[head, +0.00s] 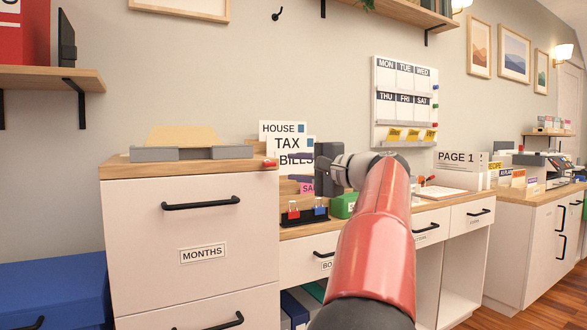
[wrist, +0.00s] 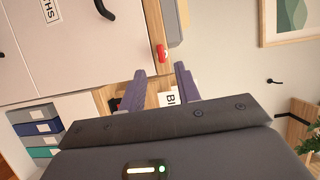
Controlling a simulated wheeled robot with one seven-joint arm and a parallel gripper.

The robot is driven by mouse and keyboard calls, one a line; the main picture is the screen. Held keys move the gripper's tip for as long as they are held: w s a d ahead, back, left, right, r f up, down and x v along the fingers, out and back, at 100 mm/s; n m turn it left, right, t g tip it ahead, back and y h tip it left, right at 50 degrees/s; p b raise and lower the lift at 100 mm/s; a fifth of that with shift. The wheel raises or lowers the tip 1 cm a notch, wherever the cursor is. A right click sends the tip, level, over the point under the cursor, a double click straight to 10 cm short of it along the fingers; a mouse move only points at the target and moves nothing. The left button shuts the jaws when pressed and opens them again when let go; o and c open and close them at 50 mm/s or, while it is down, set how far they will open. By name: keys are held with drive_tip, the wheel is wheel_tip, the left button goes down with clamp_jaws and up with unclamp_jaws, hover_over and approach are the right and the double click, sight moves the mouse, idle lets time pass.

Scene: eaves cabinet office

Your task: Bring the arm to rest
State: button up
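My red and grey arm (head: 372,235) reaches forward over the desk, bent at the wrist. My gripper (head: 293,167) points left in the head view, in front of the file cards (head: 294,143) lettered "TAX BILLS". In the wrist view my gripper (wrist: 159,68) has its two purple fingers apart, with nothing between the tips. A small red object (wrist: 161,53) shows just beyond the fingertips there. In the head view this red object (head: 270,162) sits at the right edge of the cabinet top.
A white cabinet (head: 203,252) labelled MONTHS stands left, with a grey tray (head: 191,153) on top. A green box (head: 344,205) and red and blue clips (head: 293,210) are close below my gripper. The weekday board (head: 405,104) hangs behind. A wooden shelf (head: 52,78) is upper left.

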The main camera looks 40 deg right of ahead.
idle(0.4)
drive_tip(key=s+a+f+n+g+p, duration=0.1)
drive_tip(key=a+f+n+g, duration=0.1)
drive_tip(key=a+f, duration=0.45)
drive_tip(key=a+f+n+g+y, duration=0.1)
drive_tip(key=a+f+n+g, duration=0.15)
drive_tip(key=a, duration=0.75)
drive_tip(key=s+a+f+n+g+p, duration=0.1)
drive_tip(key=a+f+g, duration=0.2)
drive_tip(key=a+f, duration=0.35)
drive_tip(key=s+a+f+n+g+h, duration=0.2)
drive_tip(key=s+a+f+n, duration=0.3)
drive_tip(key=s+f, duration=0.3)
drive_tip(key=s+a+f+n+g+h+p, duration=0.1)
drive_tip(key=s+a+f+n+g, duration=0.1)
drive_tip(key=s+a+f+n, duration=0.3)
drive_tip(key=s+a+f, duration=0.2)
drive_tip(key=s+f, duration=0.2)
drive_tip(key=f, duration=0.1)
drive_tip(key=shift+s+a+f+g+h+p, duration=0.3)
drive_tip(key=shift+g+h, duration=0.05)
drive_tip(key=shift+h, duration=0.05)
drive_tip(key=shift+n, duration=0.25)
